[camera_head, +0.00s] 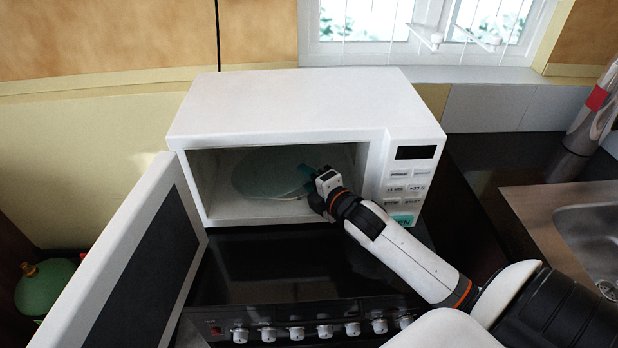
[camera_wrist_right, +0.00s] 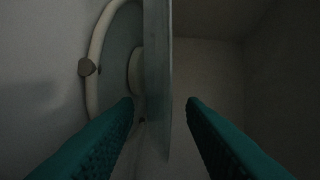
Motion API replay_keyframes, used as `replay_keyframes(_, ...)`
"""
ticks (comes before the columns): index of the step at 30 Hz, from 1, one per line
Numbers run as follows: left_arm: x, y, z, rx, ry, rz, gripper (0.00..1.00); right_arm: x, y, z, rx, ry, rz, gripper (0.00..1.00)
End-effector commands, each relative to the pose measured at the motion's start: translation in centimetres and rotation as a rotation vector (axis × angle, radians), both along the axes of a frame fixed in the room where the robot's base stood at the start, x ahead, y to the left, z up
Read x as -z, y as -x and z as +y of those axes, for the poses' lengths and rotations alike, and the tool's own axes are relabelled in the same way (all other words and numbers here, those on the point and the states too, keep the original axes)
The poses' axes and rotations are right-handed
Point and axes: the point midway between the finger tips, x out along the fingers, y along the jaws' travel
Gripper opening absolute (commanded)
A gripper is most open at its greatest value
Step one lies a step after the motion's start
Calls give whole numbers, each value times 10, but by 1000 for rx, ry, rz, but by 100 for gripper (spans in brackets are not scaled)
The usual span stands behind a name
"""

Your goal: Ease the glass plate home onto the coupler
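The glass plate (camera_head: 262,173) lies inside the open microwave (camera_head: 300,105), pale blue-green and roughly level. In the right wrist view the plate (camera_wrist_right: 158,60) shows edge-on, between the two teal fingers of my right gripper (camera_wrist_right: 160,108). The fingers are open, with a visible gap on each side of the plate. The pale coupler hub (camera_wrist_right: 135,72) shows beside the plate's underside; I cannot tell if it is seated. A pale roller ring (camera_wrist_right: 94,70) with a small roller (camera_wrist_right: 86,67) surrounds the hub. My right gripper (camera_head: 308,173) is at the plate's right side in the head view. My left gripper is out of view.
The microwave door (camera_head: 150,265) stands wide open at the left. The cavity walls close in around my right gripper. Below is a dark stove top (camera_head: 270,270) with several knobs. A sink (camera_head: 595,240) is at the right.

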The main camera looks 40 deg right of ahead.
Motion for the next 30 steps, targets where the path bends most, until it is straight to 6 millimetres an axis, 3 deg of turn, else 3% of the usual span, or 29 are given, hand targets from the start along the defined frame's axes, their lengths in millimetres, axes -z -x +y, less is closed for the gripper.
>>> replay_keyframes(6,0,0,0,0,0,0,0,0,0,0,0,0,0,35)
replay_keyframes(13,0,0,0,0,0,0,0,0,0,0,0,0,0,0)
replay_keyframes(30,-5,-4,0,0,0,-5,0,-2,-3,-4,-1,1,-2,0)
